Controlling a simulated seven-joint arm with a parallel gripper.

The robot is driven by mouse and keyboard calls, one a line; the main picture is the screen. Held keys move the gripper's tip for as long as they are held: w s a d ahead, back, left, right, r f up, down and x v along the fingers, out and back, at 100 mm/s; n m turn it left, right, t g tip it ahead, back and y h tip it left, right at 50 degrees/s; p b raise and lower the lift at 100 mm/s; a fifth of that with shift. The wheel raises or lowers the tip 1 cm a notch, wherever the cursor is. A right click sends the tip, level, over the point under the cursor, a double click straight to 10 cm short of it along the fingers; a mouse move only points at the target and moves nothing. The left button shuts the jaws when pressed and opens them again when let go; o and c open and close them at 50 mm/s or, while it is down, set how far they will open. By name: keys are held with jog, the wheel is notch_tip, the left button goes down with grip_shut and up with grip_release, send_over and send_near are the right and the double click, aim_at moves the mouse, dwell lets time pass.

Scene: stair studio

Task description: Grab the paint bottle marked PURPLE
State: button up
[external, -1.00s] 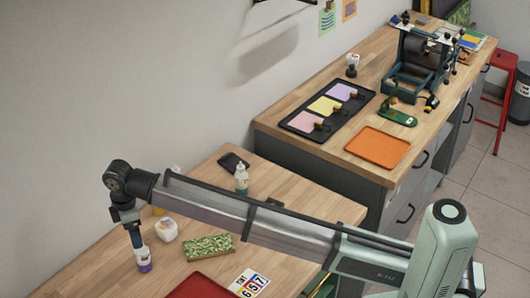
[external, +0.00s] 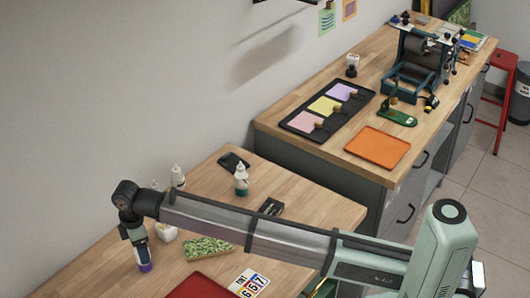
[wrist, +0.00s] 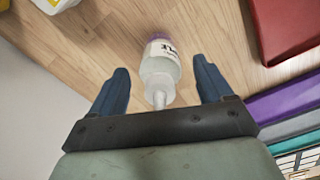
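The paint bottle with a purple base (external: 145,267) stands on the wooden table at the lower left. In the wrist view the white bottle (wrist: 160,68) has a purple base band, a pale nozzle pointing toward me and a label only partly readable. My gripper (wrist: 161,66) is open, pointing down, with one blue finger on each side of the bottle and gaps between. In the external view my gripper (external: 139,243) covers the bottle's upper part.
A white container (external: 166,233) stands close by, with a green patterned block (external: 208,248) to its right. A red tray (external: 200,288) and a number card (external: 249,283) lie in front. Other white bottles (external: 241,181) (external: 178,178) stand farther back.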

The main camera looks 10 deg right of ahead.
jog(key=c, duration=1.2)
jog(key=shift+r, duration=0.1)
